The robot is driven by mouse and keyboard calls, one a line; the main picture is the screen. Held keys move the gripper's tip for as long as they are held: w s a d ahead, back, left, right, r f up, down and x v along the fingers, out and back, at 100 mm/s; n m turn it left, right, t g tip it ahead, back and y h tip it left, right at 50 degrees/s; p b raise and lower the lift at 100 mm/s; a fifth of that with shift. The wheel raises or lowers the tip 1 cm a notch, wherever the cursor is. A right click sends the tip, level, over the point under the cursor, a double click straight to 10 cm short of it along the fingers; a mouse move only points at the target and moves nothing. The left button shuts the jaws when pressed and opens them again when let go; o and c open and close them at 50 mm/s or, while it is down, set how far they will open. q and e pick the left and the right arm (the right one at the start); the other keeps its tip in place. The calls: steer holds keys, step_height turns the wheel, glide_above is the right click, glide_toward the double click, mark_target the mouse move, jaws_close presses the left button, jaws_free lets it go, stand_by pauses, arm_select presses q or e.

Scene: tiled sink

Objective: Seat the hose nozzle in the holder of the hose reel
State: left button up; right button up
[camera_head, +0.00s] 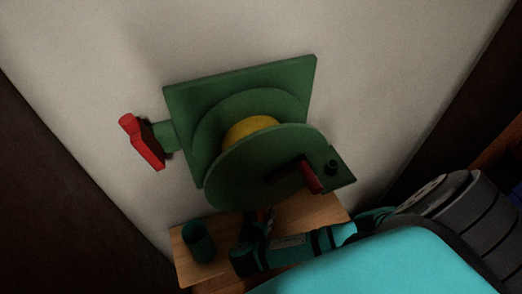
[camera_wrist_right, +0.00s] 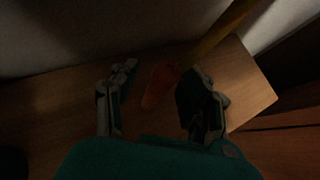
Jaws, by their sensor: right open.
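The green hose reel (camera_head: 240,80) is fixed to the pale wall, with a yellow hose (camera_head: 250,128) on its drum. A small green bracket at its lower right carries a dark round holder (camera_head: 332,167), which looks empty. In the right wrist view the orange nozzle (camera_wrist_right: 160,86) lies over the wooden shelf, with the yellow hose (camera_wrist_right: 215,35) running up from it to the right. My right gripper (camera_wrist_right: 158,82) is open, its two fingers on either side of the nozzle; contact cannot be told. In the head view my right gripper (camera_head: 262,216) is below the reel, partly hidden. My left gripper is not in view.
A red valve handle (camera_head: 142,142) sticks out at the reel's left. A dark red crank grip (camera_head: 312,178) projects from the reel's front disc. A dark teal cup (camera_head: 199,241) stands on the left of the wooden shelf (camera_head: 318,209).

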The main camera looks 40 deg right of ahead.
steer(key=shift+c, duration=0.2)
jaws_close()
steer(key=shift+r, duration=0.1)
stand_by(0.4)
